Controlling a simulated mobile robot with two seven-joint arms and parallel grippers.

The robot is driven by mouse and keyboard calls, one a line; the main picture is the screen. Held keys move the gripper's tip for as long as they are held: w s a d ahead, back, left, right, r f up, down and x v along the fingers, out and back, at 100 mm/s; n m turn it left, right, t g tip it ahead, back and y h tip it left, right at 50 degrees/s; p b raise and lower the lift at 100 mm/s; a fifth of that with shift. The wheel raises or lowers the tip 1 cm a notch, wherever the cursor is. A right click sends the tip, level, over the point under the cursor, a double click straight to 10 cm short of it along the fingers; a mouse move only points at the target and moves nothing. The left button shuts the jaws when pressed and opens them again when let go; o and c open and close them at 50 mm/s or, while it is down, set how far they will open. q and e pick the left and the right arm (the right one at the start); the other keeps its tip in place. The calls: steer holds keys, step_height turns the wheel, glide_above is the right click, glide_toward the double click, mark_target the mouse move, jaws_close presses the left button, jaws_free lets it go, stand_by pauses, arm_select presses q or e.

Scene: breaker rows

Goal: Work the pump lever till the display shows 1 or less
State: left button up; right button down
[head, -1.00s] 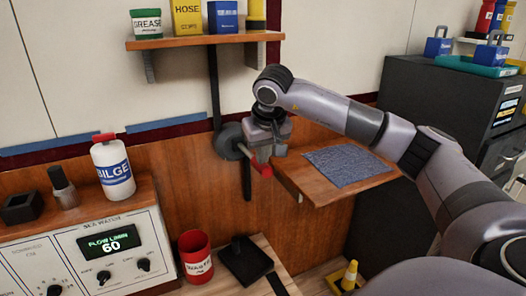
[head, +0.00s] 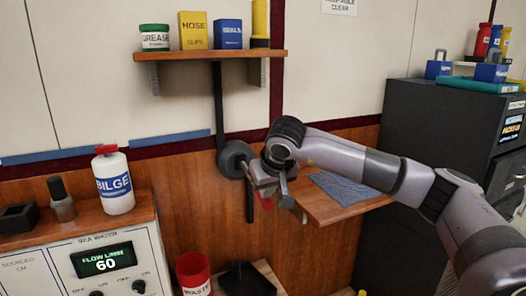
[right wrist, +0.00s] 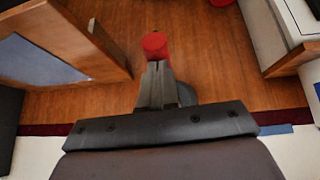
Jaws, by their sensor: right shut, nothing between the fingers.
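The pump lever has a round grey hub (head: 235,158) on the wall below the shelf. Its red grip (head: 265,203) is low and right of the hub, partly hidden by my right gripper (head: 286,200). In the right wrist view, the red grip (right wrist: 154,46) shows just beyond the fingertips of my right gripper (right wrist: 155,68). The fingers are closed together with nothing between them. Whether they touch the grip I cannot tell. The display (head: 106,260) on the sea water panel reads 60 under a flow label. My left gripper is out of view.
A small wooden ledge with a blue cloth (head: 345,187) juts out right of the lever. A shelf (head: 210,54) with cans and boxes hangs above. A bilge bottle (head: 114,182) stands left, a red waste bin (head: 193,272) below. A dark cabinet (head: 440,150) stands right.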

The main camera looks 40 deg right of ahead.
steer(key=shift+s+f, duration=0.15)
steer(key=shift+f, duration=0.35)
steer(key=shift+a+r+p, duration=0.15)
steer(key=shift+r+p, duration=0.25)
steer(key=r+p, duration=0.3)
steer(key=shift+s+a+r, duration=0.15)
steer(key=shift+a+r, duration=0.15)
steer(key=shift+r, duration=0.05)
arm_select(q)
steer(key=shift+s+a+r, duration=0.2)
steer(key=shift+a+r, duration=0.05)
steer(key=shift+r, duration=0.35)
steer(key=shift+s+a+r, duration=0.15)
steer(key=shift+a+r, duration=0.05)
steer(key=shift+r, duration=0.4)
arm_select(e)
steer(key=v, duration=1)
steer(key=shift+s, duration=0.3)
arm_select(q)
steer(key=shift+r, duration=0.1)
arm_select(e)
steer(key=shift+a, duration=0.1)
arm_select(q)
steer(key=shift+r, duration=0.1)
arm_select(e)
steer(key=shift+w+r, duration=0.1)
